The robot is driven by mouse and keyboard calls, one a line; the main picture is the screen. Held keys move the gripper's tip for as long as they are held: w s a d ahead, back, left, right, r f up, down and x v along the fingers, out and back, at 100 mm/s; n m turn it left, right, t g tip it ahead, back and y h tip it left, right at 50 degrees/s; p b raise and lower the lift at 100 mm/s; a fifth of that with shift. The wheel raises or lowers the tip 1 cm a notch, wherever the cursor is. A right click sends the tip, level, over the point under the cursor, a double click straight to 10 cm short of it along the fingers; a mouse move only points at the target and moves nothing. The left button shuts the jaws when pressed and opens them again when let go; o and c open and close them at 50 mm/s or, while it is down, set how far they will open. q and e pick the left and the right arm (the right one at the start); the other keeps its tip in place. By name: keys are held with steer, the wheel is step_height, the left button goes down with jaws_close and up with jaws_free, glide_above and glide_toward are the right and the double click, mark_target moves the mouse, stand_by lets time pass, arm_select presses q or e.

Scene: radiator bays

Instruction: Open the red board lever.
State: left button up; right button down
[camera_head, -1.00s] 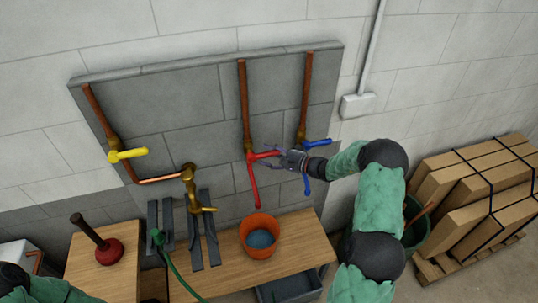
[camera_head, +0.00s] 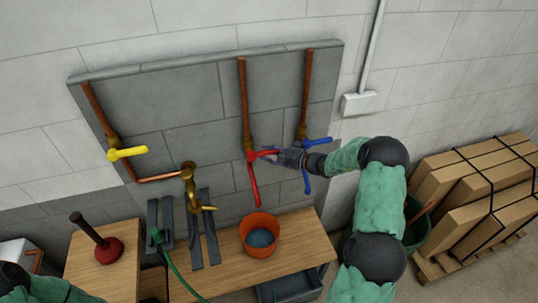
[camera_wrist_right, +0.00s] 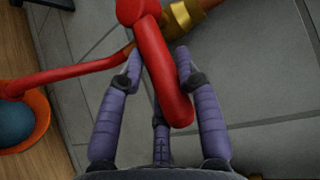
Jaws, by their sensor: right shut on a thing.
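The red lever (camera_head: 266,153) sits on a brass valve on the middle copper pipe of the grey board. Its handle points right, and a red pipe (camera_head: 255,185) hangs below the valve. My right gripper (camera_head: 282,158) is at the handle's free end.
A blue lever (camera_head: 318,141) is close to the right of my right gripper. A yellow lever (camera_head: 128,153) is at the board's left. An orange bucket (camera_head: 259,235) stands on the wooden bench (camera_head: 300,245) below. Cartons (camera_head: 480,185) are stacked at the right.

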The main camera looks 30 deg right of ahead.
mark_target(267, 150)
steer(key=r+n+g+h+b, duration=0.1)
steer(key=b, duration=0.2)
steer(key=shift+r+n+h, duration=0.3)
steer(key=shift+a+r+n+g+h+b, duration=0.2)
steer(key=shift+r+n+g+h+b, duration=0.2)
steer(key=shift+r+g+b, duration=0.15)
steer(key=shift+w+a+r+n+h, duration=0.1)
steer(key=shift+a+r+n+h, duration=0.05)
steer(key=shift+r+n+h, duration=0.3)
steer(key=shift+a+r+n+g+h, duration=0.25)
steer(key=shift+r+g+h, duration=0.15)
steer(key=shift+g+h, duration=0.25)
steer(key=c, duration=0.8)
jaws_free()
steer(key=shift+c, duration=0.2)
